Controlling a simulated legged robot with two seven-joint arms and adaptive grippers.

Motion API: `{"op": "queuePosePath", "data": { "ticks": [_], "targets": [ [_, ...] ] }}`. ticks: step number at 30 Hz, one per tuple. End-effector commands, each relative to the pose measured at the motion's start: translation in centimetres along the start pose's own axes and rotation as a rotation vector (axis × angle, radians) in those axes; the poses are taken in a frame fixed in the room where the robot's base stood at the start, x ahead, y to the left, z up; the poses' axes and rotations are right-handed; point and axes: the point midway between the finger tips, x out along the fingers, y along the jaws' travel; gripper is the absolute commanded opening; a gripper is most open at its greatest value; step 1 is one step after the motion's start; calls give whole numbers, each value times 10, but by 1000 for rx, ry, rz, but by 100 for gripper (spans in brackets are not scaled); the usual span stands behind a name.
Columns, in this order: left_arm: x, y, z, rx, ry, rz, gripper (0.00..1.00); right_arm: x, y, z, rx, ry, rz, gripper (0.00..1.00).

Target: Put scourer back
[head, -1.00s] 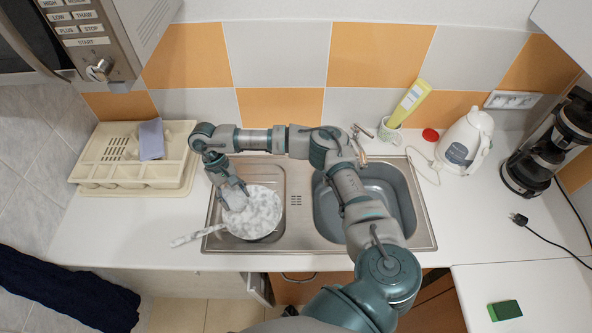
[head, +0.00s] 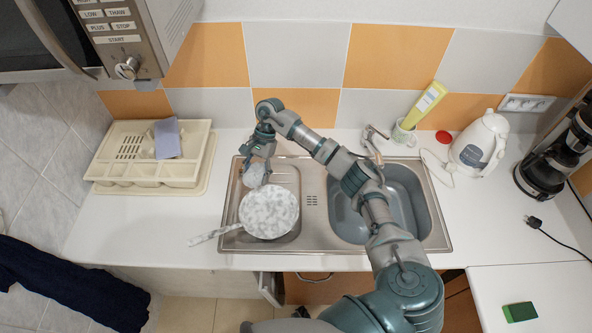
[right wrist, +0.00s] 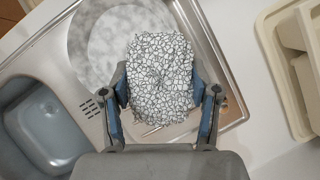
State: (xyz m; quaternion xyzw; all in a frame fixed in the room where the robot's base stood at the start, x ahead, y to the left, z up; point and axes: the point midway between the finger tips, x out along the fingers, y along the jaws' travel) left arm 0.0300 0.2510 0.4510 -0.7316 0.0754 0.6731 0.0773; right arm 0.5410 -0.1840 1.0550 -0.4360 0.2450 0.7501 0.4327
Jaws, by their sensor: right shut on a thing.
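The scourer (right wrist: 160,72) is a pale pad with a dark web pattern, held between the fingers of my right gripper (right wrist: 163,98) in the right wrist view. In the head view my right gripper (head: 262,160) is shut on the scourer (head: 254,175), above the back left of the sink's drainboard. A grey-white mottled pan (head: 268,211) lies on the drainboard, its handle pointing left; it also shows behind the scourer in the right wrist view (right wrist: 88,50). My left gripper is not in view.
The steel sink (head: 310,240) has its grey basin on the right. A cream dish rack (head: 140,185) with a blue-grey cloth (head: 167,138) stands left. A yellow bottle (head: 425,104) in a cup, a kettle (head: 480,143) and a green sponge (head: 519,311) are right.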

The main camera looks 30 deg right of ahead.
Motion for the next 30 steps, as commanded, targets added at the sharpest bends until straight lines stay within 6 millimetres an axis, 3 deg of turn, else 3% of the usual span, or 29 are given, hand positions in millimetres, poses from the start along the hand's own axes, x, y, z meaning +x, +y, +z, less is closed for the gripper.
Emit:
{"op": "queuePosePath", "data": {
  "ticks": [7, 13, 19, 30],
  "targets": [
    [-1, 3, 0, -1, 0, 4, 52, -21, 3, -66, 632, -31, -388, 5],
    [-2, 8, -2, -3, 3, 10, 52, -49, 30, -128, 1069, -42, -688, 5],
    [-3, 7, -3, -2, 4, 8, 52, -56, 46, -155, 1226, -47, -796, 5],
    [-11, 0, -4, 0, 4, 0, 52, -10, 50, -189, 1238, -51, -805, 5]
  ]
}}
